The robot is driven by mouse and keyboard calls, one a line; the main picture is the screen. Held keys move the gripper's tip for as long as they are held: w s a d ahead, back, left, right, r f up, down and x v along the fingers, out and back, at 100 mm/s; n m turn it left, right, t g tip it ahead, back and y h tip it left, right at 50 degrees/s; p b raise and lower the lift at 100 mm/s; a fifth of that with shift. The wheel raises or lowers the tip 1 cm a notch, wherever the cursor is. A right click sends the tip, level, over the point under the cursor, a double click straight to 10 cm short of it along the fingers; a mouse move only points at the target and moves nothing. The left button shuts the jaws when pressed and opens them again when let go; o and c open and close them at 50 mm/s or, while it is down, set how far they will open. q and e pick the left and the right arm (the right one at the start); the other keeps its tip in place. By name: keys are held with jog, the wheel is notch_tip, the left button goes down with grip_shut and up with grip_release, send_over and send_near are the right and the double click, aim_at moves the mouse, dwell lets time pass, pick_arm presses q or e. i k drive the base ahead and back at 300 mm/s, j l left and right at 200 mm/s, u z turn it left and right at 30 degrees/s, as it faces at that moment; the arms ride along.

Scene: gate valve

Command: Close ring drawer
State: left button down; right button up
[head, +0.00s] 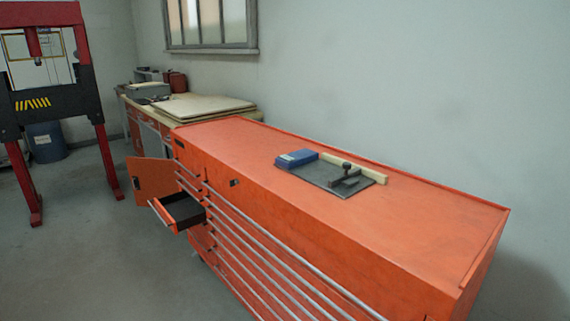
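A small drawer (181,211) stands pulled out from the front of an orange tool cabinet (330,234), at its left end. The drawer has an orange front with a pale handle strip, and its dark inside shows. I cannot make out any rings in it. The drawers beside and below it, with long silver handles (262,262), look shut. Neither of my grippers is in view.
An orange door (152,181) stands open behind the drawer. A grey mat (331,178) with a blue box (297,158) and a dark valve part (346,175) lies on the cabinet top. A red press (45,100) stands at the far left. The floor left of the drawer is clear.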

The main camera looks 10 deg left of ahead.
aim_at(180, 211)
jog(key=i+j+z, duration=0.15)
jog(key=j, duration=0.25)
jog(key=i+j+z, duration=0.15)
jog(key=j, duration=0.3)
jog(key=i+j+z, duration=0.15)
jog(key=j, duration=0.3)
jog(key=j+z, duration=0.15)
jog(key=j, duration=0.3)
